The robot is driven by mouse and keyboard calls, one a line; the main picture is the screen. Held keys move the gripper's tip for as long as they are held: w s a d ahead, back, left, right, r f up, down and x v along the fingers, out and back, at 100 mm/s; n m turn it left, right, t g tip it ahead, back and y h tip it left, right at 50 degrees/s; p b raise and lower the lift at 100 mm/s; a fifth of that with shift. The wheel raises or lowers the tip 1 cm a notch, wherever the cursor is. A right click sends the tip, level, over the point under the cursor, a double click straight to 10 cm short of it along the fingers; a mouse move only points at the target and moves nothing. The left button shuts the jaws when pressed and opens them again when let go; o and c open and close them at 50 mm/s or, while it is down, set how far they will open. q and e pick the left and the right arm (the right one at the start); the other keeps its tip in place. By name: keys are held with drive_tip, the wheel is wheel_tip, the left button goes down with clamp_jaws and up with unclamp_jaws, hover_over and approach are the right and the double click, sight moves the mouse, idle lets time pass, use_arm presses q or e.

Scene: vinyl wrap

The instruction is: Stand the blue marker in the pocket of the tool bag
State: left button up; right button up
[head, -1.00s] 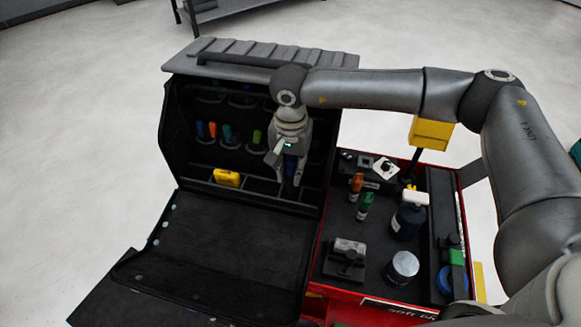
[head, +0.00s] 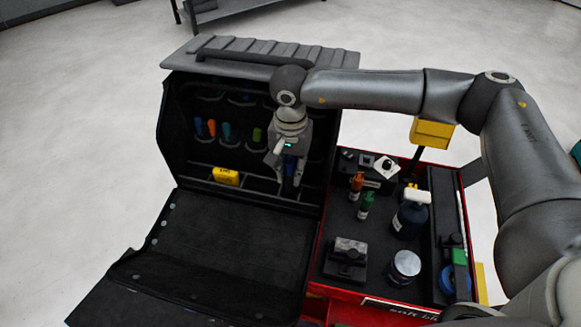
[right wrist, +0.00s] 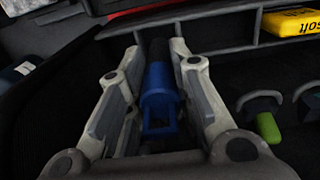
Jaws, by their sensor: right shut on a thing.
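The blue marker (right wrist: 160,95) is between the fingers of my right gripper (right wrist: 158,62), which is shut on it, in the right wrist view. In the head view the right gripper (head: 288,180) hangs down at the right side of the open black tool bag (head: 205,240), in front of its pocket wall. A bit of the blue marker (head: 290,169) shows at the fingers there. Whether its lower end is inside a pocket cannot be told. My left gripper is not in view.
Several coloured tools stand in the bag's pockets, among them an orange one (head: 212,128) and a green one (head: 257,135). A yellow box (head: 226,176) sits in a lower compartment. To the right, a red cart (head: 340,292) carries bottles, markers and a tin (head: 405,266).

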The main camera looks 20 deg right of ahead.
drive_tip(key=shift+f, duration=0.15)
drive_tip(key=o, duration=1)
wheel_tip(320, 180, up, 12)
drive_tip(key=shift+r, duration=0.1)
